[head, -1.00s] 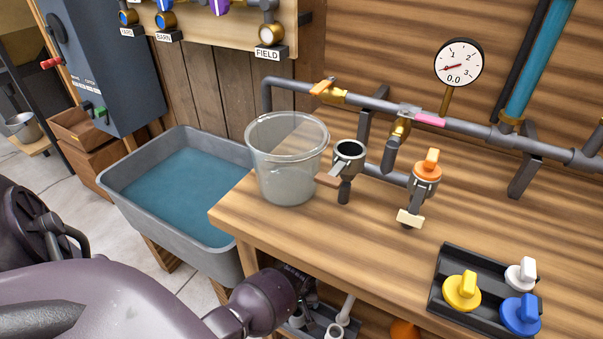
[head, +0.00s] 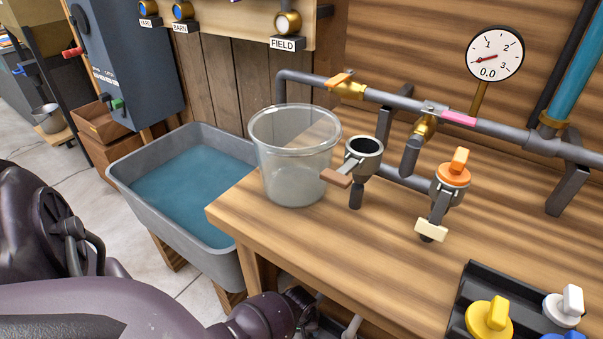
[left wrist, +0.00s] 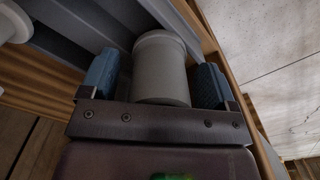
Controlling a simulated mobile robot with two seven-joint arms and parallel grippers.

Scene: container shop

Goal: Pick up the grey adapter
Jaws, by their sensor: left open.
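The grey adapter (left wrist: 161,62), a smooth cylinder with a rim at its far end, shows in the left wrist view. My left gripper (left wrist: 155,80) is open, with its two blue-padded fingers on either side of the adapter. Small gaps seem to show beside it; I cannot tell whether either finger touches. In the head view my left gripper (head: 303,312) is low, below the workbench's front edge, and the adapter is not clearly visible there. My right gripper is not in view.
The workbench (head: 340,260) overhangs close to my left gripper. On it stand a clear bucket (head: 290,165), pipe fittings and a black tray (head: 462,300) with coloured valve caps. A grey water tub (head: 235,270) stands left. Another pale round piece (left wrist: 14,24) lies near the adapter.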

